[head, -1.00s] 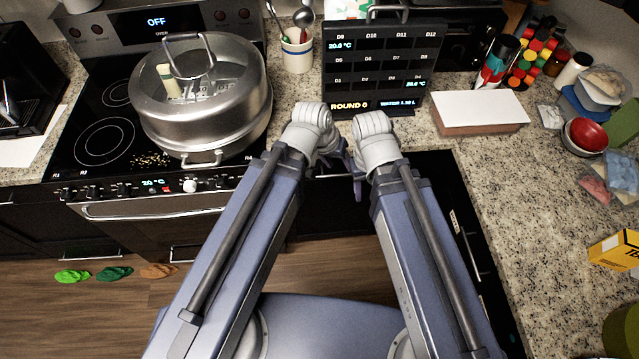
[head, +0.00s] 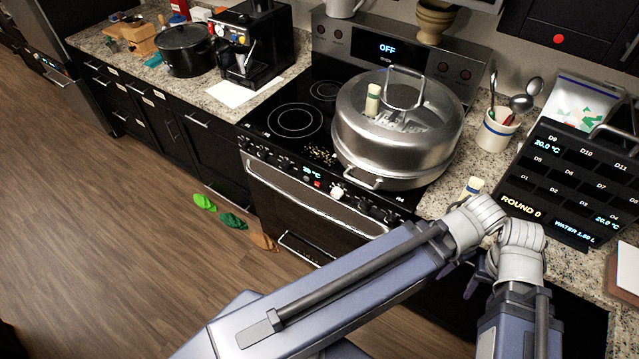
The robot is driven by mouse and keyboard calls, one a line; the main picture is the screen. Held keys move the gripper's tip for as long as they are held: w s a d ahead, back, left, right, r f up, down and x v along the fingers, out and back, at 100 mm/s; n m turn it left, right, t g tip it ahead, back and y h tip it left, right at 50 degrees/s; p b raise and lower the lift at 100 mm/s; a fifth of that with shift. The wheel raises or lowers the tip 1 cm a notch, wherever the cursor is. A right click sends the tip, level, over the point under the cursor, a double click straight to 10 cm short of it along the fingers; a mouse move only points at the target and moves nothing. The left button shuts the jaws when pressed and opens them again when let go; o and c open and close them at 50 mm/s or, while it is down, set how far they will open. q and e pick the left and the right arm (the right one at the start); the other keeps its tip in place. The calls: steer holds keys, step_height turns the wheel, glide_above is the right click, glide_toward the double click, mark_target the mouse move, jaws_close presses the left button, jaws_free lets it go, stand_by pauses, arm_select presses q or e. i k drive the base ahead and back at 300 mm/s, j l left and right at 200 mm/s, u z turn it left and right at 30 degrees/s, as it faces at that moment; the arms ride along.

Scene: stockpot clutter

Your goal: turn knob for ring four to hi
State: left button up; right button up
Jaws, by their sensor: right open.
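The stove (head: 325,215) has a row of small dark knobs along its front edge. One lighter, white knob (head: 337,191) sits right of the small lit display. The right-end knobs (head: 376,213) are dark, and their labels are too small to read surely. A large lidded steel pot (head: 395,135) covers the right side of the cooktop. My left gripper (head: 452,268) is low at the counter front, right of the knobs, mostly hidden by its wrist. My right gripper (head: 485,271) is beside it, open and apart from the knobs, its fingers partly hidden.
A dark display panel (head: 570,185) stands on the counter at right. A utensil crock (head: 497,130) and a small jar (head: 470,188) are right of the pot. A coffee machine (head: 255,45) and a black pot (head: 187,50) stand left.

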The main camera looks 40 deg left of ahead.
mark_target(390, 221)
steer(key=k+u, duration=0.25)
steer(key=u, duration=0.2)
steer(key=k+j+u, duration=0.1)
steer(key=u, duration=0.3)
steer(key=k+j+u, duration=0.2)
steer(key=k+u, duration=0.25)
steer(key=i, duration=0.1)
